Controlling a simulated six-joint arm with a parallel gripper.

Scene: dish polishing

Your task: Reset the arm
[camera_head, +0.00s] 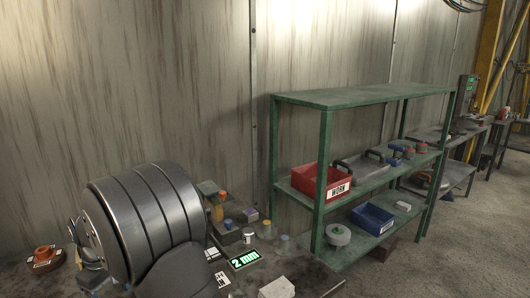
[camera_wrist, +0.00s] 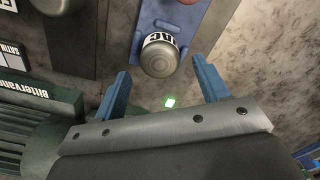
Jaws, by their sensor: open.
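My gripper (camera_wrist: 160,68) shows in the wrist view as two blue fingers standing wide apart. It is open, and nothing is clamped between the fingers. A round metal container (camera_wrist: 160,58) with a black-and-white label appears beyond the fingertips, in the gap between them. It is in front of a blue panel or tray (camera_wrist: 150,18). I cannot tell how far the container is from the fingers. My gripper cannot be made out in the head view.
Small bottles and jars (camera_head: 217,210), a green "2 mm" sign (camera_head: 244,260) and a white block (camera_head: 277,288) crowd the bench. A green shelf (camera_head: 360,97) holds a red "WORK" bin (camera_head: 310,181) and a blue bin (camera_head: 373,219). Open floor lies at right.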

